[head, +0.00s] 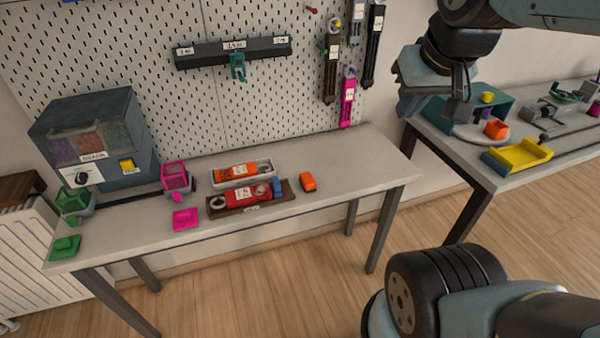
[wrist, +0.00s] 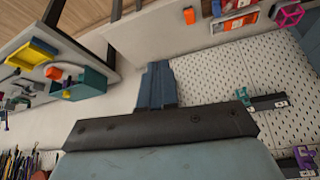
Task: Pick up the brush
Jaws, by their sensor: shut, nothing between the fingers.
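I cannot make out a brush for certain in either view. My gripper (head: 406,108) is raised in the air at the upper right of the head view, right of the pegboard, away from the things on the near table. Its blue fingers also show in the wrist view (wrist: 158,84), closed together with nothing held. On the near table (head: 345,160) lie a white tray (head: 214,184) with an orange item (head: 236,170), a dark wooden tray (head: 222,212) with a red item (head: 248,194), and a small orange block (head: 307,181).
A dispenser (head: 95,135) stands at the table's left end, near pink and green pieces. Labelled tools (head: 331,70) hang on the pegboard (head: 130,45). A second table (head: 510,182) at right holds a yellow tray (head: 520,156). The near table's right end is clear.

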